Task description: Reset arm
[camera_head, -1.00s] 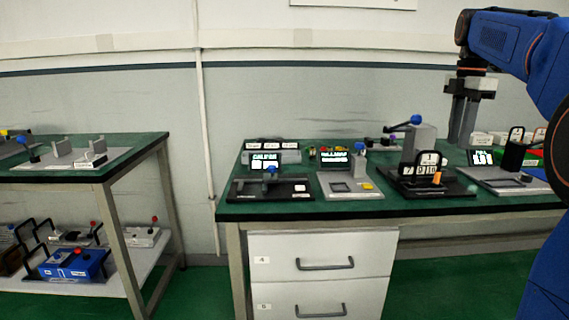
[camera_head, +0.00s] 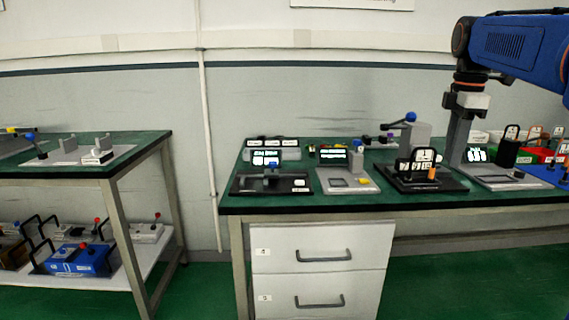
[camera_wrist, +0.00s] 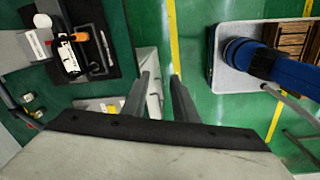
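My gripper (camera_head: 455,155) hangs from my blue arm at the right of the head view. Its grey fingers point down in front of the right end of the green-topped table (camera_head: 290,206). In the wrist view my gripper (camera_wrist: 163,77) shows two dark fingers with a clear gap and nothing between them. Green floor with a yellow line (camera_wrist: 172,40) lies below and beyond the fingertips. The fingers look apart from the table devices.
The table carries a black device with a blue knob (camera_head: 272,183), a grey panel (camera_head: 345,180), a black lock stand (camera_head: 423,179) and a blue-balled lever block (camera_head: 410,130). A second table (camera_head: 95,172) stands left. Open floor lies between them.

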